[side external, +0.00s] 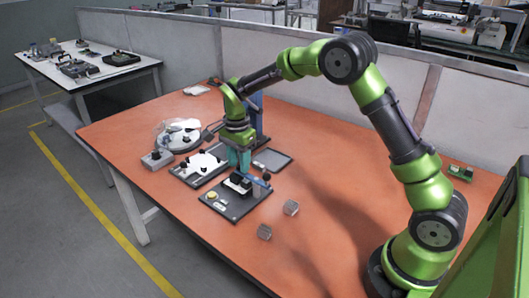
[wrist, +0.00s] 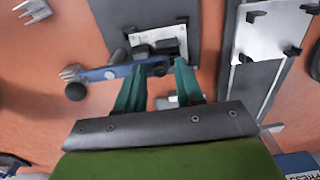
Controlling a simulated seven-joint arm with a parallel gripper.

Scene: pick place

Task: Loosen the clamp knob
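The clamp fixture is a dark board (side external: 232,208) with a white block (wrist: 158,36) and a blue bar (wrist: 104,74) across it. A black ball (wrist: 75,91) hangs at the bar's left end in the wrist view; it also shows in the side view (side external: 266,177). A small dark knob (wrist: 160,69) sits on the bar between my fingertips, and another (wrist: 118,56) is to its left. I cannot tell which is the clamp knob. My gripper (side external: 240,171) points down over the fixture, its green fingers (wrist: 159,66) apart. Whether they touch the knob is unclear.
A dark tray (side external: 271,160) lies behind. Two small metal blocks (side external: 291,207) (side external: 264,231) lie in front. The orange tabletop to the right is largely clear.

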